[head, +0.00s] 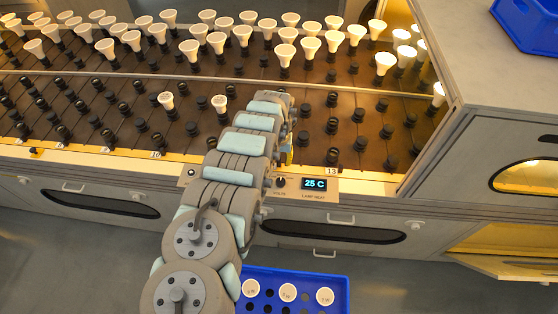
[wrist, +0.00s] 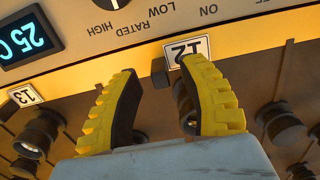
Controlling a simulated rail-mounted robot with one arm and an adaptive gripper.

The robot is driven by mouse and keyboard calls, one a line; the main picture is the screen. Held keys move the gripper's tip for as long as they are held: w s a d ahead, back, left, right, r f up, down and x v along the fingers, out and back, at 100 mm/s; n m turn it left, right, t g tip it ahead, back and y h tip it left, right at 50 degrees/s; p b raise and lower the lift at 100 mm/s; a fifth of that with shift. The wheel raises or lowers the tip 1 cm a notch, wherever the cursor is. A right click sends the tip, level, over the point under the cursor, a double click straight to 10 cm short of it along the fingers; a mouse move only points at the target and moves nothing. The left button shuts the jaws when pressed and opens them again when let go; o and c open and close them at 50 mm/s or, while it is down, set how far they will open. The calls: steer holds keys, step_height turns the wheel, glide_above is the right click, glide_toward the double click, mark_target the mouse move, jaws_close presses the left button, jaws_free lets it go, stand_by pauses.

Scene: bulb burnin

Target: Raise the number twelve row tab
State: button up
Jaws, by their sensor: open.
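The number twelve label (wrist: 187,50) is on the yellow-lit front strip in the wrist view, appearing upside down. A small dark tab (wrist: 160,74) sits beside it at the strip's edge. My gripper (wrist: 160,68) is open, its two yellow ribbed fingers on either side of the tab. The right finger's tip is by the label and overlaps it in the picture. Nothing is held, and I cannot tell whether a finger touches the tab. In the head view my arm hides the twelve label and its tab, and only a bit of yellow finger (head: 288,153) shows.
The thirteen label (wrist: 24,95) has its own dark tab (wrist: 8,108). Black sockets (wrist: 38,135) stand beyond the strip. A 25 C display (head: 314,184) is on the front panel. Many white bulbs (head: 285,53) fill the back rows. A blue crate (head: 300,276) holds several bulbs below.

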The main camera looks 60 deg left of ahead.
steer(key=shift+f, duration=0.1)
jaws_close()
